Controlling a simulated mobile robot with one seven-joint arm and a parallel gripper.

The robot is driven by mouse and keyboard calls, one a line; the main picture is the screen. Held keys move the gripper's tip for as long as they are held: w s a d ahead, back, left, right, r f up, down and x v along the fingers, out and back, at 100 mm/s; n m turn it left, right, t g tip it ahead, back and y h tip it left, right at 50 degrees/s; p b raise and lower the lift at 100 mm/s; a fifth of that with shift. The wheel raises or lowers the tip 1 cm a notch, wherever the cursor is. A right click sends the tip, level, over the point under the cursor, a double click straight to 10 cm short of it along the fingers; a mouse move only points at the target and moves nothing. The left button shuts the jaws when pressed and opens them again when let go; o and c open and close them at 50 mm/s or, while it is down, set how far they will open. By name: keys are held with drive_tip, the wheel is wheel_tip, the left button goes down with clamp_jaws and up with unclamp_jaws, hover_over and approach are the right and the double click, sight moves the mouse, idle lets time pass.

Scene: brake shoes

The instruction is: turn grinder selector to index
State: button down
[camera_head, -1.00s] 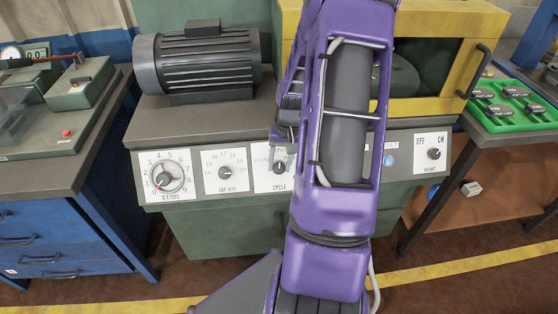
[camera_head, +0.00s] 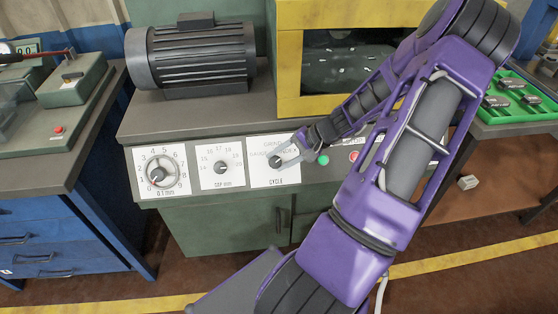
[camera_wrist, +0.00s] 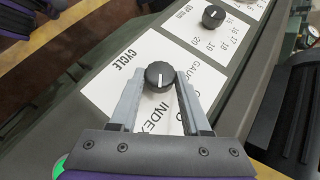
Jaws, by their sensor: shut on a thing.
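The grinder selector is a round black knob on a white CYCLE plate (camera_wrist: 112,88), seen in the wrist view. My gripper (camera_wrist: 160,84) is shut on the selector knob (camera_wrist: 160,75), one grey finger on each side. The knob's white mark points toward the lower edge of the wrist view, on the side where the word INDEX is printed. The fingers partly cover the labels, so exact alignment is hard to tell. In the head view, my gripper (camera_head: 289,156) reaches the knob (camera_head: 275,161) from the right.
A GAP mm knob (camera_head: 222,168) and a 0.1 mm dial (camera_head: 157,173) sit left on the same panel. Green (camera_head: 323,160) and red (camera_head: 354,156) buttons are close to the right of my gripper. A motor (camera_head: 195,57) stands above the panel.

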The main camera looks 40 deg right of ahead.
drive_tip(key=shift+m+t, duration=0.4)
drive_tip(key=shift+c, duration=1.9)
unclamp_jaws()
drive_tip(key=p+v, duration=0.2)
drive_tip(key=v, duration=1.5)
drive_tip(key=shift+d, duration=0.3)
drive_tip(key=shift+s, duration=0.1)
